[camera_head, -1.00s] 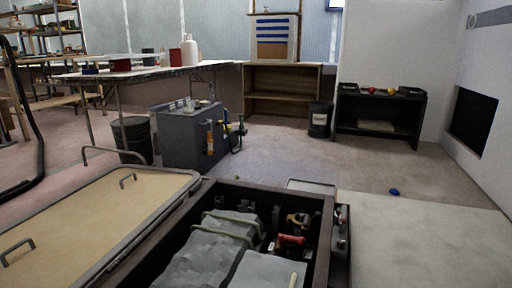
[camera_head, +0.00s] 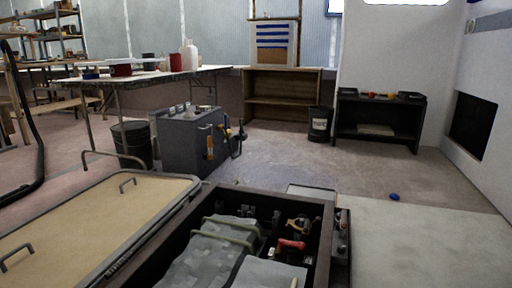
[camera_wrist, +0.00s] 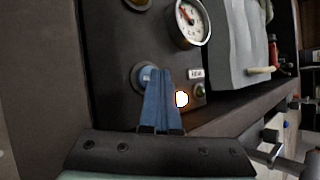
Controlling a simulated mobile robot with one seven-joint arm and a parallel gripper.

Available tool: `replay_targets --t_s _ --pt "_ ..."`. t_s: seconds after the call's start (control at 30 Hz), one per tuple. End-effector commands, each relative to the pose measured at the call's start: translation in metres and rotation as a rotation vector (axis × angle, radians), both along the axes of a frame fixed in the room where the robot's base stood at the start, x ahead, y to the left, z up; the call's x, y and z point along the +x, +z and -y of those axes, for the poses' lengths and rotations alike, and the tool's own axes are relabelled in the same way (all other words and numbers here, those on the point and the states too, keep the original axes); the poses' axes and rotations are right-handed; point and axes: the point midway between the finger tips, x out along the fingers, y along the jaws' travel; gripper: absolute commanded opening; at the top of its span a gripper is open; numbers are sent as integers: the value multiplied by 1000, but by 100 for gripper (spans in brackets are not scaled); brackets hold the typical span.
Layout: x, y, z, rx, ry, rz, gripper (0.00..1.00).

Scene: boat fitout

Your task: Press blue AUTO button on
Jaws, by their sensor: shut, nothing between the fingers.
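In the wrist view, a round blue button (camera_wrist: 139,78) in a dark bezel sits on a dark panel (camera_wrist: 110,55). My gripper (camera_wrist: 160,74) has two blue fingers, shut together and empty. Their tips overlap the right part of the button in the picture and hide some of it. I cannot tell whether they touch it or whether it is pressed in. No AUTO lettering is readable. My gripper does not show in the head view.
Right of the fingers are a bright white lamp (camera_wrist: 181,99), a green button (camera_wrist: 199,90) and a white-faced gauge (camera_wrist: 189,22). In the head view, an open dark box (camera_head: 318,228) holds grey covered items, beside a tan hatch lid (camera_head: 90,225).

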Motion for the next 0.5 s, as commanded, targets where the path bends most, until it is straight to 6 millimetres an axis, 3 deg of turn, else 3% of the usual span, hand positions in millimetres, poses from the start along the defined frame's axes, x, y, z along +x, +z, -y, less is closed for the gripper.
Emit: replay_targets --t_s 0.5 --pt "-1 -7 0 -1 1 -4 0"
